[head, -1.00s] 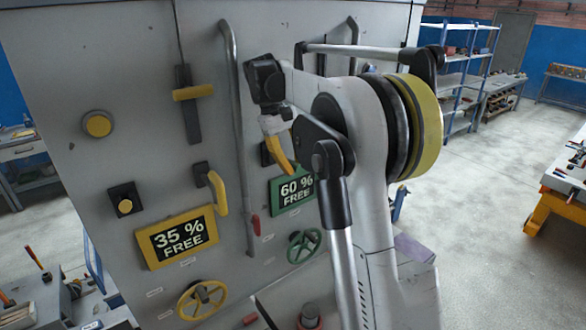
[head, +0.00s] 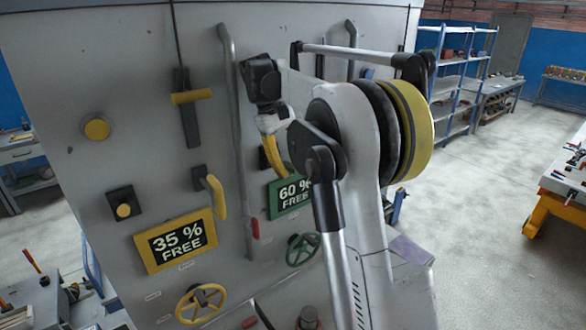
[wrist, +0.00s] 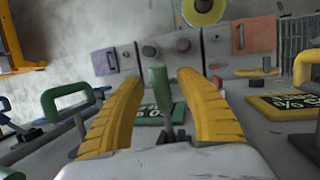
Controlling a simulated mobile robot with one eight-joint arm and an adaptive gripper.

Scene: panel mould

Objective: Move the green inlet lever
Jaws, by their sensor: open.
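The green inlet lever (wrist: 159,90) shows in the wrist view, standing up from its dark mount. It lies between the two yellow fingers of my gripper (wrist: 159,76), which are open with a gap on either side of the lever. In the head view my gripper (head: 272,150) is at the panel, just above the green "60 % FREE" sign (head: 291,196). The lever cannot be made out there; my gripper and arm cover that area.
The yellow "35 % FREE" sign (head: 176,241) and a yellow lever (head: 217,195) are left of my gripper. A vertical grey pipe (head: 238,130) runs close by. A green handwheel (head: 302,249) and a yellow handwheel (head: 201,303) are below. Open floor lies right.

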